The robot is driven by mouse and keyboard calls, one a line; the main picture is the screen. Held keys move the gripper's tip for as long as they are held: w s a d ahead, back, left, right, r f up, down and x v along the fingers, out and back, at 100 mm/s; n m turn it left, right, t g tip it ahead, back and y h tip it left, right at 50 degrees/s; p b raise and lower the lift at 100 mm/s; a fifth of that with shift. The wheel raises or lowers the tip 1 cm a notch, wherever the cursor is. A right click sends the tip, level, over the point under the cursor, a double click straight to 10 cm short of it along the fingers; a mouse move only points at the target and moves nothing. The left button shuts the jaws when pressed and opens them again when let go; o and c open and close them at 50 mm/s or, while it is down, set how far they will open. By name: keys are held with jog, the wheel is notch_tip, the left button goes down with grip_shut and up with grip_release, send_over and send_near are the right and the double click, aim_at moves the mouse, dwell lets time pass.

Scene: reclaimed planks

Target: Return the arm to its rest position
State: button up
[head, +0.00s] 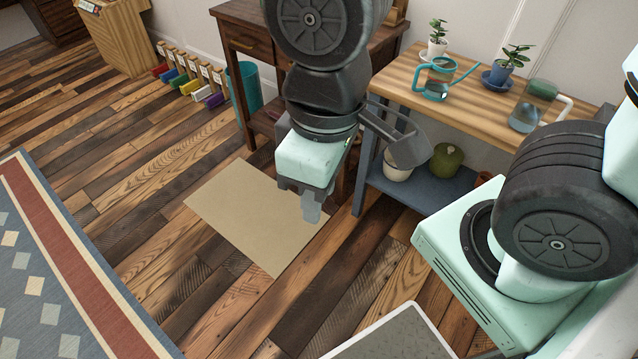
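My arm comes down from the top middle of the head view, bent, with my gripper (311,206) pointing down. The gripper hangs in the air and, in the picture, lies over a beige mat (235,215) on the floor. Its grey fingers overlap from this angle, so I cannot tell if they are open or shut. I see no object held between them. The rest of my arm and my pale green base fill the right side.
A plank-topped table (404,75) with blue legs stands behind the arm. Floor at left is mostly clear.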

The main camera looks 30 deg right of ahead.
jog(key=shift+r, duration=0.1)
notch_tip(320, 180, up, 7)
jog(key=p, duration=0.7)
jog(key=shift+r+p, duration=0.2)
jog(key=shift+p, duration=0.1)
